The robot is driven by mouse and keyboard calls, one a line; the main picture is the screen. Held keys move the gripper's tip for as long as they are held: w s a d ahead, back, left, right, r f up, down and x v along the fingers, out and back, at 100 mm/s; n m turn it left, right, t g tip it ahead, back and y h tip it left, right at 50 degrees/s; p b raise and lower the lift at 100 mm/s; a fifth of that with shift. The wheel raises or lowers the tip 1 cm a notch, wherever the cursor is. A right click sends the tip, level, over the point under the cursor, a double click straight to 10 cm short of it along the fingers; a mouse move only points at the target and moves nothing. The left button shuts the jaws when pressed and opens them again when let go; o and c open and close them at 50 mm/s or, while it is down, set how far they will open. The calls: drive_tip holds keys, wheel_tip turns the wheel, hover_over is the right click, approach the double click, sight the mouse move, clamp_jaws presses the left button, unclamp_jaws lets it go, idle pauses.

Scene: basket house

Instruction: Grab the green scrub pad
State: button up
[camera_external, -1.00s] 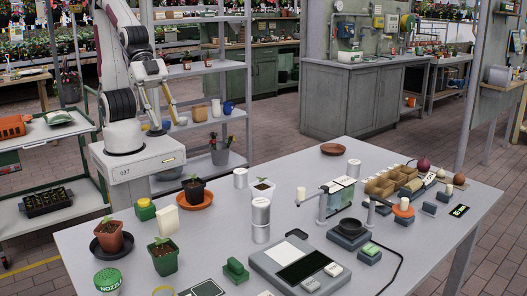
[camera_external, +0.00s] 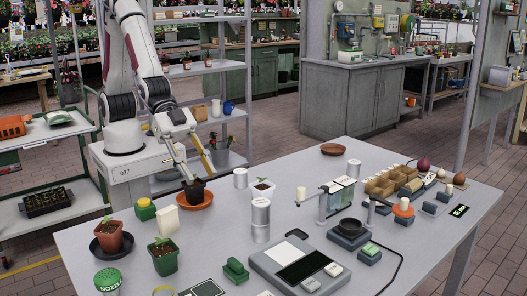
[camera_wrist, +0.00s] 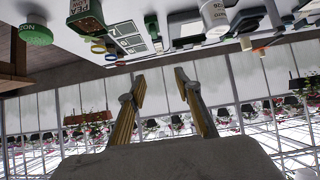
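Two small green pieces could be the green scrub pad, and I cannot tell which. A dark green block (camera_external: 235,268) sits at the front middle of the table. A brighter green piece (camera_external: 371,249) lies on a grey block at the right of the scale. My gripper (camera_external: 193,172) points down over the table's far left part, by the dark pot on the orange saucer, away from both green pieces. In the wrist view my gripper (camera_wrist: 160,72) shows its two fingers apart with nothing between them. That view shows a dark green item (camera_wrist: 152,27) near the top, not clearly identifiable.
A dark plant pot (camera_external: 195,192) on an orange saucer (camera_external: 203,201) is close to my fingertips. A scale (camera_external: 262,261) lies in front. The table's far left-middle is fairly clear.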

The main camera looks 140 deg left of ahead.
drive_tip(key=w+f+t, duration=0.1)
drive_tip(key=w+f, duration=0.4)
drive_tip(key=f, duration=0.1)
drive_tip(key=t, duration=0.2)
approach(233, 260)
drive_tip(key=w, duration=0.2)
drive_tip(key=shift+w+a+f, duration=0.25)
drive_tip(key=shift+a, duration=0.05)
drive_tip(key=shift+x, duration=1.35)
drive_tip(key=shift+w+d+f, duration=0.15)
drive_tip(key=shift+w+f, duration=0.25)
drive_tip(key=shift+w, duration=0.3)
drive_tip(key=shift+w+d+f, duration=0.2)
drive_tip(key=shift+w+f, duration=0.15)
drive_tip(key=shift+w, duration=0.3)
drive_tip(key=shift+x, duration=1.05)
